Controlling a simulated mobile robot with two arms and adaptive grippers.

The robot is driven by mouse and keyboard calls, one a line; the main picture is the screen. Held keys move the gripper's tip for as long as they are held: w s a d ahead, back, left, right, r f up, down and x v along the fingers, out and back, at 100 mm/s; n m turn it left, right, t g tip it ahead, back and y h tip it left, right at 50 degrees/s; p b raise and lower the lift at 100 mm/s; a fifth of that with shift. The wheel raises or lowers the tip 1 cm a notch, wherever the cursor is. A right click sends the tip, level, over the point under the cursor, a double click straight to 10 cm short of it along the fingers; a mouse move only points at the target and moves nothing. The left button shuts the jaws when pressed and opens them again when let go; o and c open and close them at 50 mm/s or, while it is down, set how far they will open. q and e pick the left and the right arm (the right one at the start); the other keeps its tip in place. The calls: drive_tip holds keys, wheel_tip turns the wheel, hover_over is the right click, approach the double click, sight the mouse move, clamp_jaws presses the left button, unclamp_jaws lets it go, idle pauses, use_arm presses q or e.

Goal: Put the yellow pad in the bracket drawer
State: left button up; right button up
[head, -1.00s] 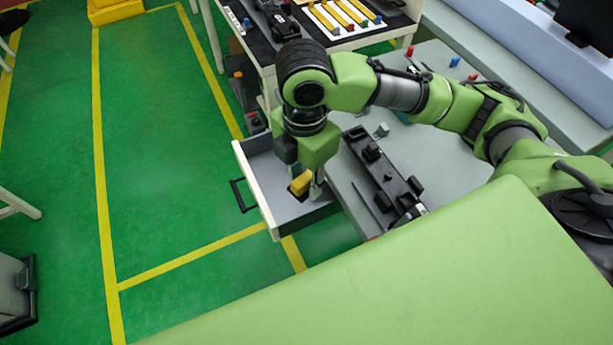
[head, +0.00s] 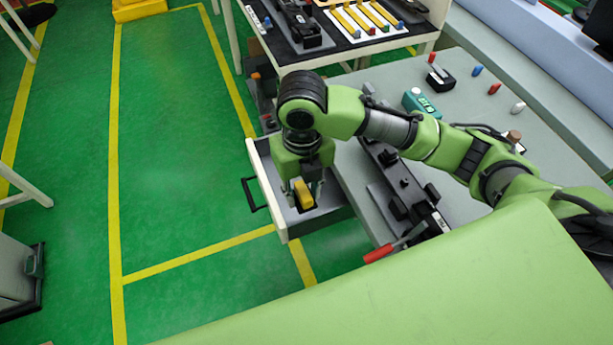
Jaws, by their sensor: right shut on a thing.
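The yellow pad (head: 303,195) is in my right gripper (head: 305,192), which is shut on it and points down over the open drawer (head: 268,198). The pad shows between the fingers, above a dark patch at the drawer's floor. I cannot tell whether the pad touches the floor. The drawer has pale walls and a grey inside, sticks out from the left side of the workbench, and has a black handle (head: 254,195) on its front. My left gripper is not in view.
The grey workbench (head: 455,95) holds a long black fixture (head: 405,190), a red-handled tool (head: 380,253), a teal device (head: 421,103) and small coloured parts. A rack table (head: 345,48) with yellow strips stands behind. Green floor left of the drawer is clear.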

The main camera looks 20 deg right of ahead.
drive_tip(key=w+f, duration=0.2)
drive_tip(key=w, duration=0.1)
drive_tip(key=w+d+f, duration=0.1)
drive_tip(key=w+f, duration=0.2)
drive_tip(key=w+d+f+p, duration=0.1)
drive_tip(key=w+f, duration=0.1)
drive_tip(key=w, duration=0.2)
drive_tip(key=shift+d+f, duration=0.2)
drive_tip(key=shift+f, duration=0.2)
drive_tip(key=shift+w+f, duration=0.25)
drive_tip(key=shift+f, duration=0.1)
drive_tip(key=shift+d+f, duration=0.1)
drive_tip(key=shift+f, duration=1.5)
drive_tip(key=shift+f, duration=0.1)
drive_tip(key=o, duration=1.1)
drive_tip(key=shift+f, duration=0.1)
